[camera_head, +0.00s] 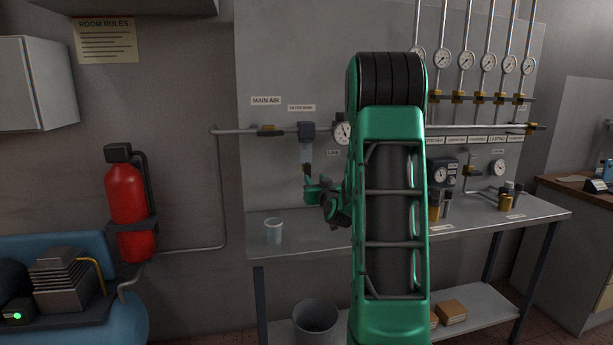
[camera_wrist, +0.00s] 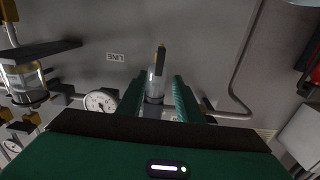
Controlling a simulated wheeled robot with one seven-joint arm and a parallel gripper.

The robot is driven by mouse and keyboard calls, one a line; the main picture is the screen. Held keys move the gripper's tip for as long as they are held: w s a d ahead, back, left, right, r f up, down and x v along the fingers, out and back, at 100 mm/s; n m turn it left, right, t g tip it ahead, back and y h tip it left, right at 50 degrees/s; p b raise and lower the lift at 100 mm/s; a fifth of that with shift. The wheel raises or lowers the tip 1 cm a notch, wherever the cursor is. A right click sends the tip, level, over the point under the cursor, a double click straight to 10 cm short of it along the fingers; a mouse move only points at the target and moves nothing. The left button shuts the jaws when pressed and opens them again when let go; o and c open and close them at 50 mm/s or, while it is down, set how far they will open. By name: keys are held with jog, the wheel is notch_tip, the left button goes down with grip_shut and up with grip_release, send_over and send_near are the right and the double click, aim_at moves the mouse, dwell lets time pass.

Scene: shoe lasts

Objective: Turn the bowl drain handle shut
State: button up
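The clear filter bowl (camera_head: 306,151) hangs under a dark housing (camera_head: 307,131) on the wall pipe. A small dark drain piece (camera_head: 307,168) shows at its lower end. In the wrist view, the bowl (camera_wrist: 155,86) appears between my fingers, with a narrow brass-coloured and dark drain handle (camera_wrist: 160,57) beyond it. My gripper (camera_wrist: 159,82) is open, one green finger on each side of the bowl in that picture. I cannot tell whether either finger touches anything. In the head view my gripper (camera_head: 310,186) is just below the drain, partly hidden by my arm.
A pressure gauge (camera_head: 342,133) sits right of the filter. A cup (camera_head: 274,231) stands on the bench (camera_head: 290,243) below. A larger clear bowl (camera_wrist: 25,78) shows left in the wrist view. A red extinguisher (camera_head: 127,207) hangs farther left.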

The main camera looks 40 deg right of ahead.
aim_at(309, 171)
jog(key=x, duration=0.9)
jog(key=shift+w+d, duration=0.1)
jog(key=shift+w, duration=0.2)
jog(key=shift+c, duration=0.4)
grip_shut()
